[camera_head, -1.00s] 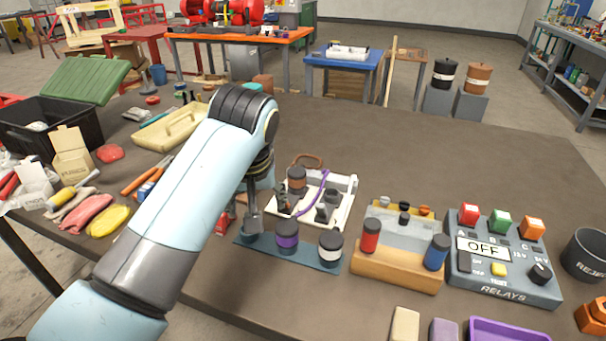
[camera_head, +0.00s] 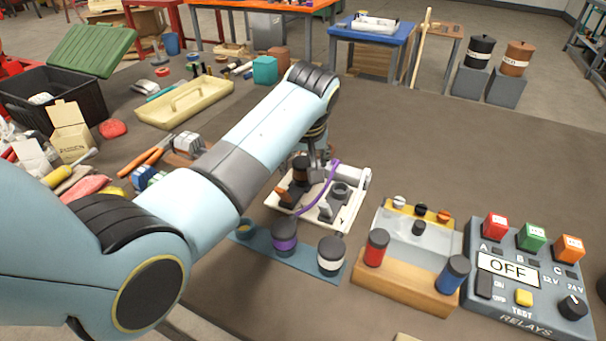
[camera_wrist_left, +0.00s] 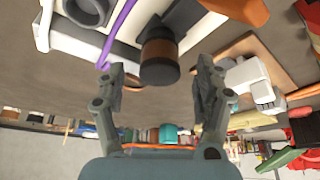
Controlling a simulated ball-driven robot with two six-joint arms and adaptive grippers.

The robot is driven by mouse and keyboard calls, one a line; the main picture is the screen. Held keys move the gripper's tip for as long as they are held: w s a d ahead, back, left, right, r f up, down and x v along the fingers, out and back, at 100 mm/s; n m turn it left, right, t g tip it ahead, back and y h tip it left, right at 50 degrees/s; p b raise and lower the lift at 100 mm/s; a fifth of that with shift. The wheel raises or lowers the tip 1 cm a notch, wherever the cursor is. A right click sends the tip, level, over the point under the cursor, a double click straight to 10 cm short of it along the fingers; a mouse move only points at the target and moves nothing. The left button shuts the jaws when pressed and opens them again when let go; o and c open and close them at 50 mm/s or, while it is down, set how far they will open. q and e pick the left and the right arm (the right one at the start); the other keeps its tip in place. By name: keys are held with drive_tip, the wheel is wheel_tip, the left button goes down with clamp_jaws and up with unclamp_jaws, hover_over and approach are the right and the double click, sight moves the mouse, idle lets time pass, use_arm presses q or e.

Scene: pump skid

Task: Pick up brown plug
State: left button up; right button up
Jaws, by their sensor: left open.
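The brown plug (camera_head: 301,168), dark with a brown band, stands on a white pump plate (camera_head: 345,215). In the left wrist view the brown plug (camera_wrist_left: 160,52) shows at top centre, its dark end towards me. My left gripper (camera_wrist_left: 160,70) is open, with one finger on each side of the plug's dark end and visible gaps between. In the head view my left gripper (camera_head: 318,168) is beside the plug, partly hidden by its own wrist. My right gripper is not in view.
A purple-banded plug (camera_head: 285,238) and a white-banded plug (camera_head: 331,256) stand on a blue mat (camera_head: 297,264) in front of the plate. A purple cable (camera_head: 318,199) crosses the plate. A wooden block with red and blue plugs (camera_head: 405,285) and a relay box (camera_head: 512,310) stand to the right.

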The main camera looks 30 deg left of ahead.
sight(303, 163)
use_arm(q)
drive_tip(key=x, duration=0.2)
drive_tip(key=shift+w+f, duration=0.1)
drive_tip(key=shift+f, duration=0.25)
drive_tip(key=shift+w+a+f, duration=0.1)
drive_tip(key=shift+f, duration=0.15)
drive_tip(key=c, duration=1.4)
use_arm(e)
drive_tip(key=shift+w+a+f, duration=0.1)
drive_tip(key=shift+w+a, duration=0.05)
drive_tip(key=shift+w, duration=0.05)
use_arm(q)
drive_tip(key=shift+r, duration=0.15)
